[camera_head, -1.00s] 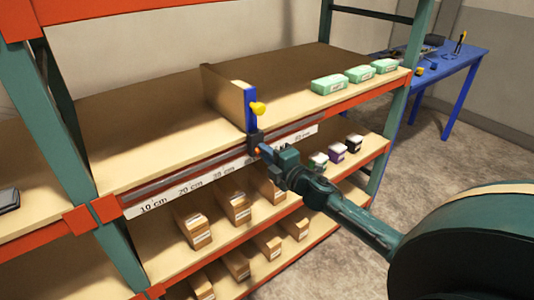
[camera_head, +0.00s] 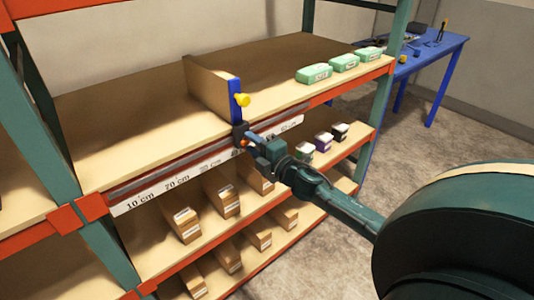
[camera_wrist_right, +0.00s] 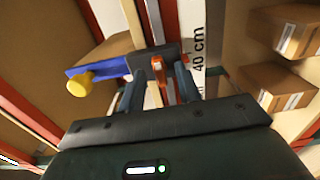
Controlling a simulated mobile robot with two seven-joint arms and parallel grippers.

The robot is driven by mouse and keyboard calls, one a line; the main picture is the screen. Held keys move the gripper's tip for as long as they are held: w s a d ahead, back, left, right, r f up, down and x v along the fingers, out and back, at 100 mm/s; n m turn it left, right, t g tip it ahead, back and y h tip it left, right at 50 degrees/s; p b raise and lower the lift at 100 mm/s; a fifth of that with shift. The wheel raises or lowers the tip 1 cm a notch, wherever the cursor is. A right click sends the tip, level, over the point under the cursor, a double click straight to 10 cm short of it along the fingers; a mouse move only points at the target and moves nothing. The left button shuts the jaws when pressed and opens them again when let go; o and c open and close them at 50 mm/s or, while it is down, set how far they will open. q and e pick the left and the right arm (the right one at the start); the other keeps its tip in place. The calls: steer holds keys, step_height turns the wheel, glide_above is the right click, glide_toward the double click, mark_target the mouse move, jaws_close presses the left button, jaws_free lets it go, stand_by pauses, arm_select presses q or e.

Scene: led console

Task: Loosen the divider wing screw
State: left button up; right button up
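The wooden divider (camera_head: 209,88) stands upright on the top shelf, with a blue front edge (camera_head: 235,99) and a yellow knob (camera_head: 243,100). Below it a dark clamp block (camera_head: 239,132) sits on the shelf's front rail. The orange wing screw (camera_wrist_right: 158,82) is at this block. My right gripper (camera_head: 252,143) is at the front of the block. In the right wrist view its two fingers (camera_wrist_right: 158,92) stand on either side of the orange screw, with gaps showing. The screw's far end is hidden. My left gripper is out of view.
A white scale strip (camera_head: 175,181) runs along the rail; "40 cm" shows near the fingers. Green boxes (camera_head: 314,73) stand on the top shelf at right. A blue table (camera_head: 440,55) stands behind.

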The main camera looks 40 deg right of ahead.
arm_select(q)
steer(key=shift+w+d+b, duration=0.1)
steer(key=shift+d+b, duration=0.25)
steer(key=shift+b, duration=0.45)
arm_select(e)
steer(key=s+d, duration=0.1)
steer(key=s, duration=1.1)
steer(key=shift+s, duration=0.25)
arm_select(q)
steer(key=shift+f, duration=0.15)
arm_select(e)
steer(key=shift+r, duration=0.1)
arm_select(q)
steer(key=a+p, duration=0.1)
steer(key=p, duration=0.1)
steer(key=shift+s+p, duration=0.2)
steer(key=shift+p, duration=0.1)
arm_select(e)
steer(key=s+a+f+m+g+y, duration=0.1)
steer(key=s+a+f+m+g, duration=0.2)
steer(key=s+a+f+m, duration=0.4)
steer(key=s+a+f+m+g+y, duration=0.1)
steer(key=s+a+f+m+g, duration=0.3)
steer(key=a, duration=1.1)
steer(key=s+f+m, duration=0.3)
steer(key=f+m, duration=0.2)
steer(key=f, duration=0.1)
steer(key=shift+f, duration=0.4)
